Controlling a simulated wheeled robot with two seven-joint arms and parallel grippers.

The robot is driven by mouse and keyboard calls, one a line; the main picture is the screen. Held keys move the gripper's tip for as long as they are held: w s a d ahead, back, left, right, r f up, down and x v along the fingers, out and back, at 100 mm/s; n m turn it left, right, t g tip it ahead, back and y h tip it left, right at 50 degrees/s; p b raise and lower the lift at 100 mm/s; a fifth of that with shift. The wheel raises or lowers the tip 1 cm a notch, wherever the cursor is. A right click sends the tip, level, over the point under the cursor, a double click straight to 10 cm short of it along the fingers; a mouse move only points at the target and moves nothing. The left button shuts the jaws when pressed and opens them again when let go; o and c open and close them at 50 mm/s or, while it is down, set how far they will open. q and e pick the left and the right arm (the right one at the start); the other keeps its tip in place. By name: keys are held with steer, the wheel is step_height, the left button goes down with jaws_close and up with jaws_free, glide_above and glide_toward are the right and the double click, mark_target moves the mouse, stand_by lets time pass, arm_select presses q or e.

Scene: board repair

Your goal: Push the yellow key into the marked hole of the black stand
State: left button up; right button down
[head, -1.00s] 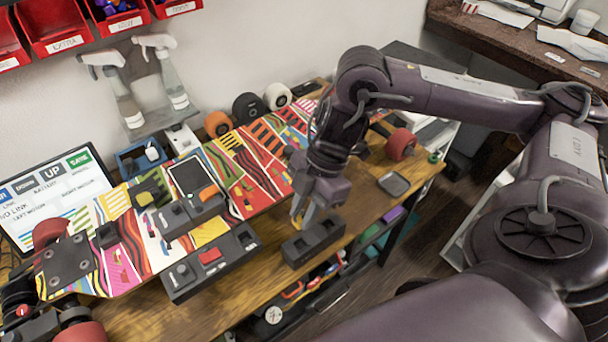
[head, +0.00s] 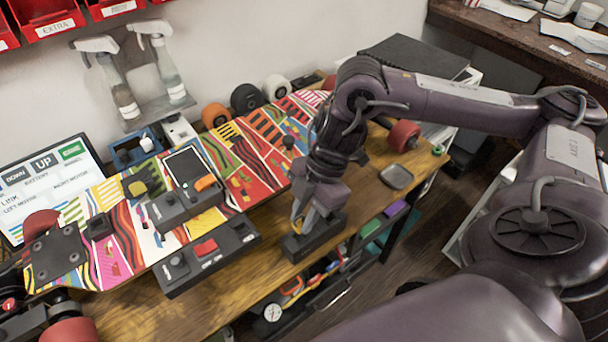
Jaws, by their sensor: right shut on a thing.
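The black stand (head: 318,241) is a low dark block near the front edge of the wooden table. My right gripper (head: 303,226) points down at the stand's left part and is shut on the yellow key (head: 296,226). Only a small yellow strip of the key shows between the fingers. The gripper hides much of the stand's top and the marked hole. I cannot tell how deep the key sits in the hole. My left gripper is not in view.
A colourful skateboard deck (head: 262,164) lies along the table behind the stand. A black box with a red button (head: 205,248) is to the left. A grey dish (head: 397,177) and a red wheel (head: 404,136) are to the right. Bare wood (head: 362,203) shows beside the stand.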

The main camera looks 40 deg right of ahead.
steer(key=shift+f+b, duration=0.35)
steer(key=shift+f, duration=0.3)
stand_by(0.5)
steer(key=shift+p, duration=0.3)
stand_by(0.6)
steer(key=shift+f, duration=0.4)
stand_by(0.5)
steer(key=shift+f, duration=0.15)
stand_by(0.5)
steer(key=shift+f, duration=0.5)
stand_by(0.7)
steer(key=c, duration=0.9)
jaws_free()
steer(key=shift+r, duration=0.2)
